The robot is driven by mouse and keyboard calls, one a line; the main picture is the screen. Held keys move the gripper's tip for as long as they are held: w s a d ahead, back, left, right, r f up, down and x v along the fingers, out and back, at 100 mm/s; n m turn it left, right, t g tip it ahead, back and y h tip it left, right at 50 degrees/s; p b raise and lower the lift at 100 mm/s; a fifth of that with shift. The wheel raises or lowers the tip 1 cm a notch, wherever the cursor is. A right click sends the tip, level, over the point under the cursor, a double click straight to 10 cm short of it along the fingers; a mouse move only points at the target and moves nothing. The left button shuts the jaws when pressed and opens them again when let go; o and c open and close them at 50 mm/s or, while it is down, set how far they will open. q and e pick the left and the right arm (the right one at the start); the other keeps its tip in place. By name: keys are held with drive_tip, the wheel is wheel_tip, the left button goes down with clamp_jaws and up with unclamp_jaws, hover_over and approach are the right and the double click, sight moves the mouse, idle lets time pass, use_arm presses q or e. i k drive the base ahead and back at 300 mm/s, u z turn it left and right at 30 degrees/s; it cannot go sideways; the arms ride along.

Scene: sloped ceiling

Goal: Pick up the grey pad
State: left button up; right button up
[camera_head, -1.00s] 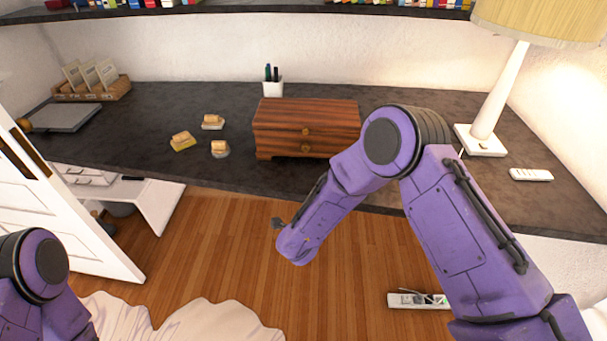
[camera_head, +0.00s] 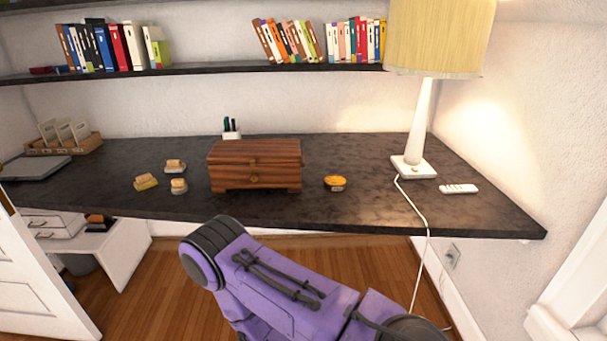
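Three small blocks with tan tops lie on the dark desk left of the wooden box. The back one (camera_head: 174,166) and the front right one (camera_head: 179,186) have greyish bases. The front left one (camera_head: 146,182) has a yellowish base. A flat grey slab (camera_head: 36,168) lies at the desk's far left, cut by the picture edge. I cannot tell which of these is the grey pad. My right arm crosses the lower middle, below the desk's front edge, but its gripper is out of view. My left gripper is not in view.
The desk (camera_head: 375,208) is clear near the right front.

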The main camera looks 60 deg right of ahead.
sight(180, 187)
drive_tip(key=z, duration=0.7)
drive_tip(key=i, duration=1.3)
drive_tip(key=z, duration=1.6)
drive_tip(key=i, duration=0.6)
drive_tip(key=u, duration=0.9)
drive_tip(key=k, duration=0.5)
drive_tip(key=z, duration=3.05)
drive_tip(key=k, duration=0.75)
